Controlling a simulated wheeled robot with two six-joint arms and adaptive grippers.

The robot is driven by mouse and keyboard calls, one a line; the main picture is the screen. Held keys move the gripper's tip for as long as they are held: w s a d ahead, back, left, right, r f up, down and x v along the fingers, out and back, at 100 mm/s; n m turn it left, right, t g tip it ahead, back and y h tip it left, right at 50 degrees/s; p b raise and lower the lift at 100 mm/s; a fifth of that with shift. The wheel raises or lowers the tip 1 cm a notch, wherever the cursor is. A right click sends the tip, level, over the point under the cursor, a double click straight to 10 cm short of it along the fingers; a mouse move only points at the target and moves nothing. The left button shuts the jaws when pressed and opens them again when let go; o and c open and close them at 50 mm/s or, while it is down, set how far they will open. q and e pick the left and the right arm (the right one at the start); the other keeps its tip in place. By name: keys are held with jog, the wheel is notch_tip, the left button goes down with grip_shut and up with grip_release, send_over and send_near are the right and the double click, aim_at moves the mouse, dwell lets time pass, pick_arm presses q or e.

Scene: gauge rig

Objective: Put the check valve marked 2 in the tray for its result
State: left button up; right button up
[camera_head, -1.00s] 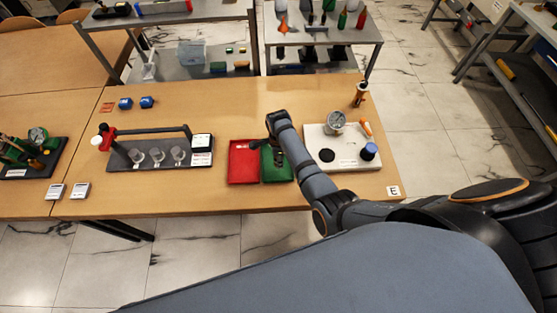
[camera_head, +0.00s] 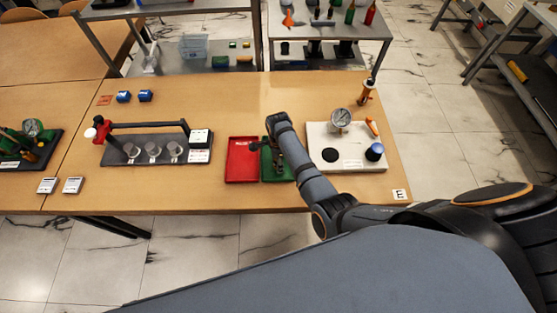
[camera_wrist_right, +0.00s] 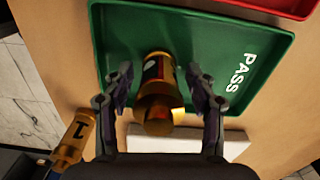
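A brass check valve (camera_wrist_right: 155,90) with a dark label band lies over the green PASS tray (camera_wrist_right: 200,60), between the fingers of my right gripper (camera_wrist_right: 163,92). The fingers stand apart with gaps on both sides of it. I cannot read its number. A second brass valve (camera_wrist_right: 76,138), marked 1, lies beyond the tray's edge at the lower left of the wrist view. In the head view, my right arm reaches over the green tray (camera_head: 268,173) and its gripper (camera_head: 278,150) mostly hides what is there. The red tray (camera_head: 242,160) is beside it, empty. My left gripper is not in view.
A white board (camera_head: 327,135) with a gauge (camera_head: 341,117) and a blue cap (camera_head: 375,151) stands right of the trays. A dark test rig (camera_head: 120,152) with clear cups is to the left. An orange-topped tool (camera_head: 366,92) stands at the back right. The table's back middle is clear.

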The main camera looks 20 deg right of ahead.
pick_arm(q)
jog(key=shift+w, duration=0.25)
pick_arm(e)
jog(key=shift+a+r, duration=0.1)
jog(key=shift+r, duration=0.15)
notch_tip(320, 180, up, 12)
jog(key=p, duration=1.2)
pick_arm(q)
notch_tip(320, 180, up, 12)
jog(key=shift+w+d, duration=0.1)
